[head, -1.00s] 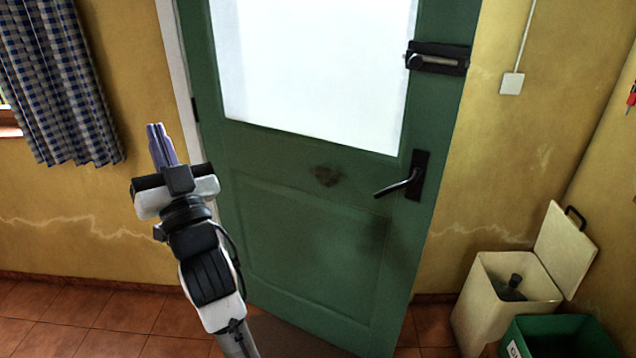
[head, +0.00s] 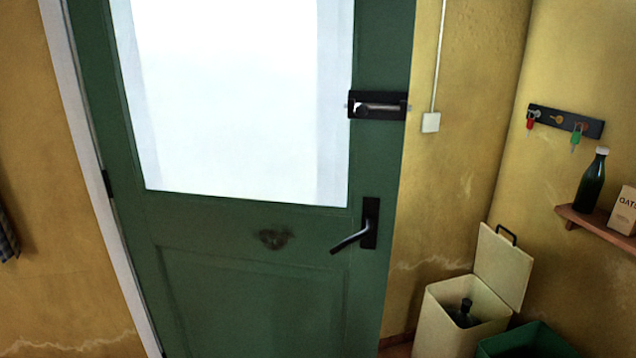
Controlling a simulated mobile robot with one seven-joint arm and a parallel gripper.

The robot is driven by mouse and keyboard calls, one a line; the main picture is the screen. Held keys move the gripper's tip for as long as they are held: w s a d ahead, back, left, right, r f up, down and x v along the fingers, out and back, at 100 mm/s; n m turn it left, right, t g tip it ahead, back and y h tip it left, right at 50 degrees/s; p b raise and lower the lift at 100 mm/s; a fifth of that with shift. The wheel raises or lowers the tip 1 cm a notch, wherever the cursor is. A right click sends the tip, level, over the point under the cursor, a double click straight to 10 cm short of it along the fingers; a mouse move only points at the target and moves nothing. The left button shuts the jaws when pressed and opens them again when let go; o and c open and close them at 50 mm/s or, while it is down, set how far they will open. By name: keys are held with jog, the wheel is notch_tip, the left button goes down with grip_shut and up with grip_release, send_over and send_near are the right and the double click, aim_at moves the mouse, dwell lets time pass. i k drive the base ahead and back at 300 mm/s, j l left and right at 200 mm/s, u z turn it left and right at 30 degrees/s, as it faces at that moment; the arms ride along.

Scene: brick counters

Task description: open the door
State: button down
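The green door (head: 235,232) with a bright window pane fills the middle of the head view. Its edge hides any gap, so I cannot tell surely whether it is fully shut. A black lever handle (head: 352,236) sits on its right side on a dark plate, the lever pointing left and slightly down. Above it is a black bolt latch (head: 378,106) with a metal bar. My gripper is out of the view.
A cream bin (head: 455,318) with its lid raised and a green crate (head: 528,342) stand right of the door. A key rack (head: 566,121) and a shelf (head: 596,219) with a bottle and a box are on the right wall.

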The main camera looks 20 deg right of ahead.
aim_at(220, 276)
jog(key=i+j, duration=0.15)
jog(key=j, duration=0.15)
jog(key=i+j, duration=0.2)
jog(key=j, duration=0.15)
jog(key=i+j, duration=0.15)
jog(key=j, duration=0.15)
jog(key=i+j+z, duration=0.1)
jog(key=z, duration=0.9)
